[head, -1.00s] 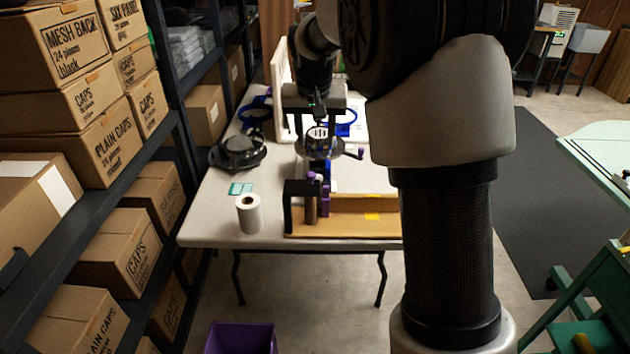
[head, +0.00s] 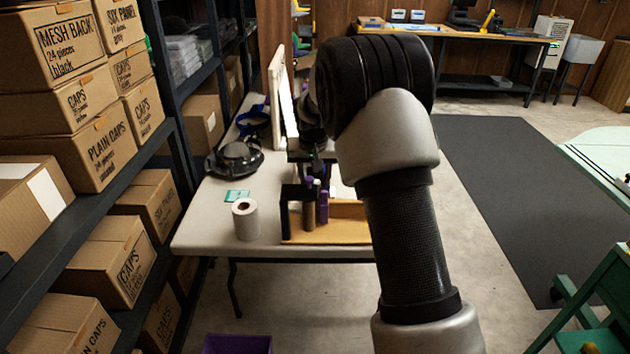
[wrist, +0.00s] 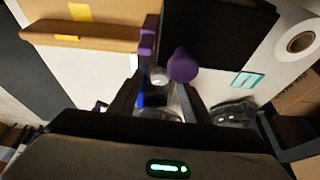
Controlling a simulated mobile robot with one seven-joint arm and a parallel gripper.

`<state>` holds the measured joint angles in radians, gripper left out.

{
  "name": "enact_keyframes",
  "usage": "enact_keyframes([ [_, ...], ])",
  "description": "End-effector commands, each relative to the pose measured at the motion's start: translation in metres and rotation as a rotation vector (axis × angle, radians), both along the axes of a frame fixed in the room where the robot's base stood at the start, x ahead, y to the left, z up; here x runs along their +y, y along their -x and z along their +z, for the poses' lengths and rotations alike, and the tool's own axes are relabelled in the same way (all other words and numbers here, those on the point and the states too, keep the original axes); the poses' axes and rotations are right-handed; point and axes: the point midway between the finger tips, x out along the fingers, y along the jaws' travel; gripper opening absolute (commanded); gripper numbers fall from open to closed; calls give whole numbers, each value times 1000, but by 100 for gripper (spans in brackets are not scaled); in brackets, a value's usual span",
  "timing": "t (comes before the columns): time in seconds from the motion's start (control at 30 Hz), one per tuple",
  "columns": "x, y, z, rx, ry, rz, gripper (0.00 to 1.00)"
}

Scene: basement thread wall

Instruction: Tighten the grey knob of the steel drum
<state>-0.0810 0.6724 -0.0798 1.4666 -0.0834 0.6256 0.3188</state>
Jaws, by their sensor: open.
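My gripper (wrist: 160,88) is open in the wrist view, its two dark fingers apart with nothing clearly held. A small pale grey round piece (wrist: 158,76), possibly the grey knob, shows between and just beyond the fingertips. A shiny, clear or metallic round shape (wrist: 160,112) lies lower between the fingers; I cannot tell whether it is the steel drum. A purple ball-ended part (wrist: 183,66) is close beside the right finger. In the head view my arm hides most of this area, and the drum cannot be made out there.
The wooden tray (head: 345,237) on the white table (head: 205,225) holds purple posts (head: 323,207). A white roll (head: 245,219), a teal card (head: 237,196) and a dark round device (head: 236,160) lie to the left. Shelves with boxes (head: 105,150) flank the table's left side.

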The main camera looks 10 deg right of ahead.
Motion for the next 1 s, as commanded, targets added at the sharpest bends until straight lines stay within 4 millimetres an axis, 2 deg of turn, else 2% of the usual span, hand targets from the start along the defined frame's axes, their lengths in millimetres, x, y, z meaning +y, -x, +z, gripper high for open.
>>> enact_keyframes([
  [0.33,0,-2,-4,0,0,0,44],
  [0.6,0,-2,-4,0,0,0,2],
  [1.0,2,-2,-3,1,2,-94,2],
])
